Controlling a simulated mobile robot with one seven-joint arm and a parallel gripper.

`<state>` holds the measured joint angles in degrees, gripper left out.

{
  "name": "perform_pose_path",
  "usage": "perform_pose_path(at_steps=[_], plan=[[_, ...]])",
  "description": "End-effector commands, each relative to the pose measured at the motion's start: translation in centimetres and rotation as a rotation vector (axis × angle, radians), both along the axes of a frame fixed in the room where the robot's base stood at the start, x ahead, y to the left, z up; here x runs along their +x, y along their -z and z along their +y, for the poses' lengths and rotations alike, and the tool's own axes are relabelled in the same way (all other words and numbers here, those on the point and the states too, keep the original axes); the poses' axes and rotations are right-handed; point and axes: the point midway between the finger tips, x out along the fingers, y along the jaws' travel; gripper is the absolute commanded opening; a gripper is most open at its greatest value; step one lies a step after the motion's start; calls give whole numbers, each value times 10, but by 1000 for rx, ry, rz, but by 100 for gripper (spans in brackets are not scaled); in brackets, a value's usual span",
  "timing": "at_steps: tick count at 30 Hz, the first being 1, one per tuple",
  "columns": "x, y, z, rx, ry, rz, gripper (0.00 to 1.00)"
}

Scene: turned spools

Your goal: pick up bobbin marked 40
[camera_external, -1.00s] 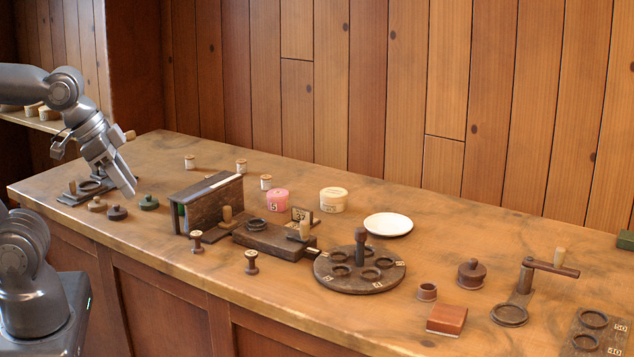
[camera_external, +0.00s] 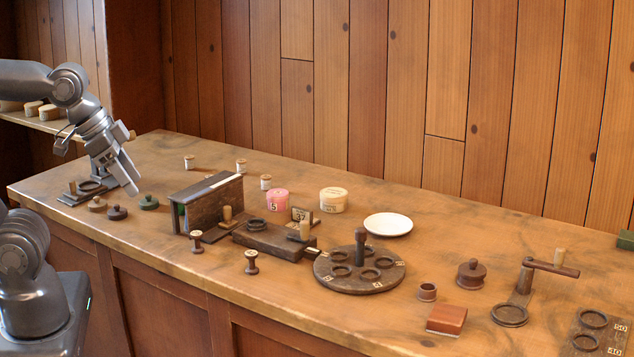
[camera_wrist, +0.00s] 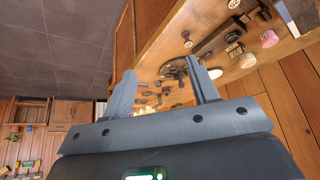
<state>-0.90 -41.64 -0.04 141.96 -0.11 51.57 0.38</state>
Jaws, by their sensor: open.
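I cannot read a 40 on any bobbin. Two dark turned spools stand near the front edge, a left one (camera_external: 196,241) and a right one (camera_external: 251,262). Three small pale-banded spools stand farther back: one at the left (camera_external: 190,162), one in the middle (camera_external: 241,166) and one (camera_external: 266,182) behind the wooden box. My gripper (camera_external: 131,182) is over the left end of the bench, apart from all the spools. In the wrist view my gripper (camera_wrist: 160,77) has its two fingers spread with nothing held between them.
A dark wooden box (camera_external: 216,206), a block with a ring (camera_external: 270,240) and a round turntable (camera_external: 360,271) fill the middle. A pink jar (camera_external: 278,200), a cream jar (camera_external: 333,200) and a white plate (camera_external: 388,224) stand behind. Low knobbed pieces (camera_external: 117,213) lie near my gripper.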

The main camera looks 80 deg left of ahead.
Motion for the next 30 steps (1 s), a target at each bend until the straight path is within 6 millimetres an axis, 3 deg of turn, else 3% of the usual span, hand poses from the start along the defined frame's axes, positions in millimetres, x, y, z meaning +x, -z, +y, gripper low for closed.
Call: perform_pose_path(at_steps=[5, 14, 23, 30], plan=[[42, -22, 22, 6, -54, 15, 54], [135, -51, 95, 12, -165, 40, 54], [215, -49, 202, 10, -275, 62, 54], [258, -25, 309, 4, -363, 76, 54]])
